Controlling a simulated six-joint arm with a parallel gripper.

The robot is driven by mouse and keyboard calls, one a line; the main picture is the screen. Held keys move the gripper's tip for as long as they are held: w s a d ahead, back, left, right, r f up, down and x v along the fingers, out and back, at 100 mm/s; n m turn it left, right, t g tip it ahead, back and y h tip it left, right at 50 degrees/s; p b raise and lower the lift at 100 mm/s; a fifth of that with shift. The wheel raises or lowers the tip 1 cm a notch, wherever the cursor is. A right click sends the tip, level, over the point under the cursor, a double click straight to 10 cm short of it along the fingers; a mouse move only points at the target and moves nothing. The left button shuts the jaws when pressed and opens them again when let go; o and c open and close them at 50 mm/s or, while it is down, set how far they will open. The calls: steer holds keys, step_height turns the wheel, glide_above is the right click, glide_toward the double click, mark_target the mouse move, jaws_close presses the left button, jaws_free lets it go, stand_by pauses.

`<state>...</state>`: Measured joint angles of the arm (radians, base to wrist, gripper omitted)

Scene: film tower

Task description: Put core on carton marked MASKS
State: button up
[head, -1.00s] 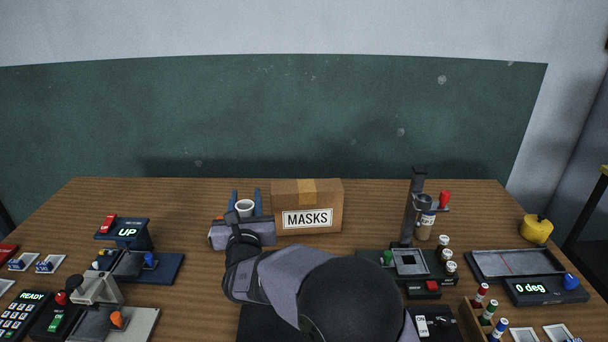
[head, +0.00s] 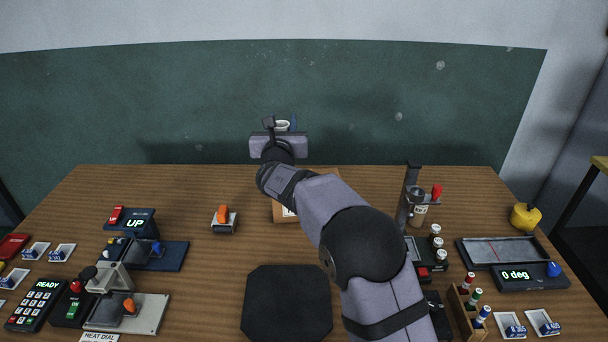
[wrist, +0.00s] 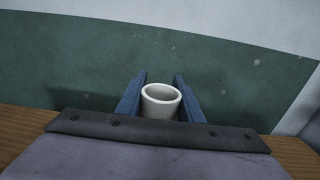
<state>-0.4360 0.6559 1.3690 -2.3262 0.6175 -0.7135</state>
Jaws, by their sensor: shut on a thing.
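The core is a small white hollow cylinder (wrist: 161,101) held upright between the two blue fingers of my gripper (wrist: 160,97) in the wrist view. In the head view the core's white rim (head: 282,126) shows just above my gripper (head: 282,122), raised in front of the green wall panel. My gripper is shut on the core. The carton (head: 282,212) stands on the table below and is mostly hidden by my arm. Only its left part and a bit of its top show, and its MASKS label is almost wholly covered.
A small block with an orange top (head: 223,220) stands left of the carton. A device reading UP (head: 133,223) is further left. A post stand with a red knob (head: 412,195) is to the right. Bare table lies behind the carton.

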steer(key=shift+f+p, duration=0.5)
steer(key=shift+f, duration=4.45)
steer(key=shift+f+b, duration=0.2)
steer(key=shift+b, duration=0.15)
steer(key=o, duration=1.1)
steer(key=shift+c, duration=0.2)
steer(key=shift+s+r+p, duration=0.1)
steer(key=shift+r+p, duration=0.15)
steer(key=shift+p, duration=0.15)
steer(key=shift+s+f, duration=0.1)
steer(key=shift+s, duration=0.25)
steer(key=s+b, duration=0.2)
steer(key=s, duration=0.9)
steer(key=shift+s+b, duration=0.15)
steer(key=shift+b, duration=0.25)
